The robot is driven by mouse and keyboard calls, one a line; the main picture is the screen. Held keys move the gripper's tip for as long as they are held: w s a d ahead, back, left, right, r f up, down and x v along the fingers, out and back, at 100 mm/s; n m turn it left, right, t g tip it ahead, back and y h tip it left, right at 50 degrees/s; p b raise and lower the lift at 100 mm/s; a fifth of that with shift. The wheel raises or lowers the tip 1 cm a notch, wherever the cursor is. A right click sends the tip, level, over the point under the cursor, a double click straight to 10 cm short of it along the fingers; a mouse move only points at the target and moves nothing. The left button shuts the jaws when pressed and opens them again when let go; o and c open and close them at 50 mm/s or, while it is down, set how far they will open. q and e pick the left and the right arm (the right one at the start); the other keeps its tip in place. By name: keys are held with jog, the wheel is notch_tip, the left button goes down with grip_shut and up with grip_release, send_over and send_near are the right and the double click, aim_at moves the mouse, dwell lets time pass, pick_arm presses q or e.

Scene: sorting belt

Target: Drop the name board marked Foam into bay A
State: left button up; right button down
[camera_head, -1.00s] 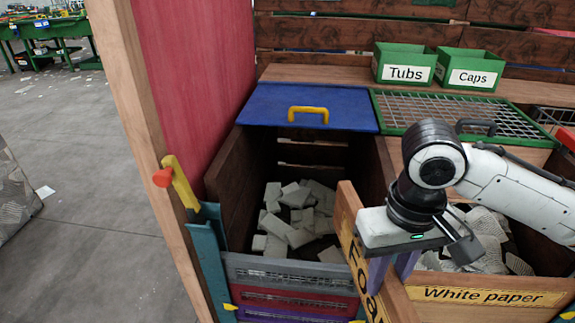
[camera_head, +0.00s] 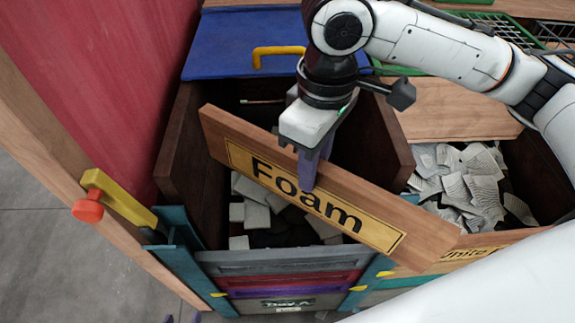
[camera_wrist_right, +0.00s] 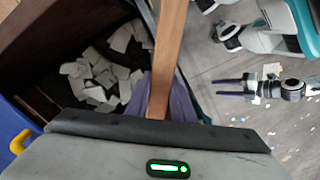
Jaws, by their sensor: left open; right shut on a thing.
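The wooden name board marked Foam (camera_head: 225,130) is held by my right gripper (camera_head: 308,180), which is shut on its upper middle. The board hangs tilted, right end lower, above the front of bay A (camera_head: 288,303). It looks apart from the teal side posts (camera_head: 178,240); its exact height is hard to tell. In the right wrist view the board (camera_wrist_right: 168,55) shows edge-on between the purple fingers. My left gripper (camera_wrist_right: 230,87) is open and empty, over the floor; only its purple tips show at the head view's bottom edge (camera_head: 183,319).
Grey, red and purple slats (camera_head: 280,263) are stacked between the posts. Pale blocks (camera_head: 252,214) lie in the bin behind. A yellow lever with a red knob (camera_head: 115,200) juts at left. The White paper bin (camera_head: 470,190) stands at right.

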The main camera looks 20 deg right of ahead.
pick_arm(q)
jog(key=shift+f+b, duration=0.55)
jog(key=shift+f, duration=0.1)
pick_arm(e)
jog(key=a+n, duration=0.1)
jog(key=n, duration=0.1)
jog(key=a+n, duration=0.1)
jog(key=n, duration=0.1)
jog(key=a+n, duration=0.2)
jog(key=n, duration=0.1)
jog(key=shift+s, duration=0.3)
pick_arm(q)
jog(key=shift+s+r+p, duration=0.2)
jog(key=shift+r+p, duration=0.35)
jog(key=shift+p, duration=0.1)
